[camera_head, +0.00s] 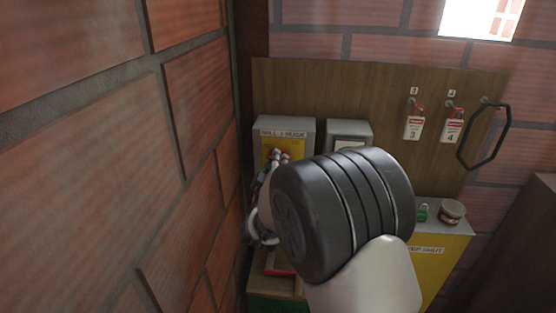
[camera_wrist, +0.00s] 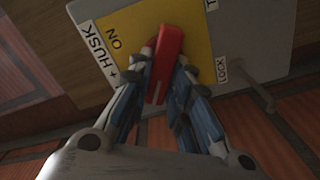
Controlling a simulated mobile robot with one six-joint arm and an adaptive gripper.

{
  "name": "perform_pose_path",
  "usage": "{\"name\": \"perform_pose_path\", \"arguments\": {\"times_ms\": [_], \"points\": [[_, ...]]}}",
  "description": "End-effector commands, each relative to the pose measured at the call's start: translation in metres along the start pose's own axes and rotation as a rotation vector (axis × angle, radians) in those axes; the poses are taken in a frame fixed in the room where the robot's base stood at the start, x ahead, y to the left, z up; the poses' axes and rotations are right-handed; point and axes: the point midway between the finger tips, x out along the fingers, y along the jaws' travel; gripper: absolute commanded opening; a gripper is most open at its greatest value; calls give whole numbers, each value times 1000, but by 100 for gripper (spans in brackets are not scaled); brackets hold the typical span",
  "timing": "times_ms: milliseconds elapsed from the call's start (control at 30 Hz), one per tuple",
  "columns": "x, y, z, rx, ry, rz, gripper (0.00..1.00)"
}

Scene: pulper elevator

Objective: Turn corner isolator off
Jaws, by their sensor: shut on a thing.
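The corner isolator is a grey box (camera_head: 306,130) in the corner beside the brick wall, with a yellow face and a label reading "...ILL + HUSK". In the wrist view its yellow plate (camera_wrist: 112,70) shows the word ON, and its red handle (camera_wrist: 165,62) sits between the fingers of my gripper (camera_wrist: 165,75). The fingers are shut on the red handle. In the head view my gripper (camera_head: 278,156) is at the box's front, and my arm hides much of the box's lower part.
A second grey box (camera_head: 350,130) stands just right. Tags numbered 3 (camera_head: 413,128) and 4 (camera_head: 452,130) and a black hexagonal ring (camera_head: 468,150) hang on the wooden board (camera_head: 360,85). A green padlock (camera_head: 422,212) and a round pot (camera_head: 452,211) sit on a yellow-fronted cabinet (camera_head: 440,270). The brick wall (camera_head: 110,170) is close on the left.

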Motion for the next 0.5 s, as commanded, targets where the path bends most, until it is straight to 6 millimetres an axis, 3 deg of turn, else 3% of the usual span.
{"name": "perform_pose_path", "arguments": {"times_ms": [500], "points": [[0, -5, 0, -428, 0, -1, 0]]}}
